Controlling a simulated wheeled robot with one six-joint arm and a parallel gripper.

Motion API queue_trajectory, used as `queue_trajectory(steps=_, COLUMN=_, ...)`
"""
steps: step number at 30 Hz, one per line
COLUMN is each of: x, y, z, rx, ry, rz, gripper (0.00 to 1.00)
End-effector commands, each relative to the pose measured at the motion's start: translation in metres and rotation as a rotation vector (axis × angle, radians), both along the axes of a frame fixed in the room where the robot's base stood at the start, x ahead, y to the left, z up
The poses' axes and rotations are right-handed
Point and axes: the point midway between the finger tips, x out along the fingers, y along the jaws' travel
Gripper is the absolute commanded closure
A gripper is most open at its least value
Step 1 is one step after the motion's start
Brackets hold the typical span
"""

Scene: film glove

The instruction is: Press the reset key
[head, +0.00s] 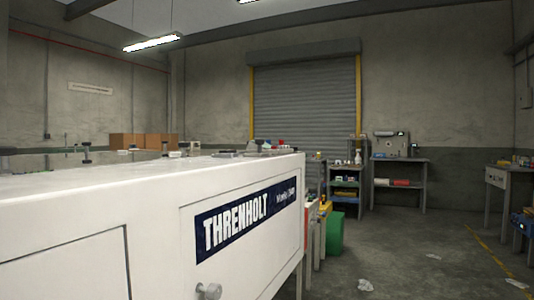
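I see no key that I can make out as the reset key. A large white machine cabinet (150,215) fills the left foreground. Its front carries a dark blue label (245,220) reading THRENHOLT and a round knob (208,291) near the lower edge. Small fittings (265,147) stand on its top at the right end, with some red and white parts too small to tell. My gripper is not in view.
A green bin (334,234) stands just past the cabinet's right end. A shelf unit (348,190) and a workbench (398,182) stand by the roller shutter (305,100). Another bench (505,178) is at the right. Crumpled scraps (365,285) lie on otherwise open floor.

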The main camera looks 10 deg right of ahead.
Motion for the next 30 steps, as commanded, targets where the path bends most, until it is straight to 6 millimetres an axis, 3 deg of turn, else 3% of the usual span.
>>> queue_trajectory(steps=7, x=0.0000, y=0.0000, z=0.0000, rx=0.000, ry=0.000, rz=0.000, gripper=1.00)
queue_trajectory(steps=30, x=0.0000, y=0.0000, z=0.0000, rx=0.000, ry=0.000, rz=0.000, gripper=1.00)
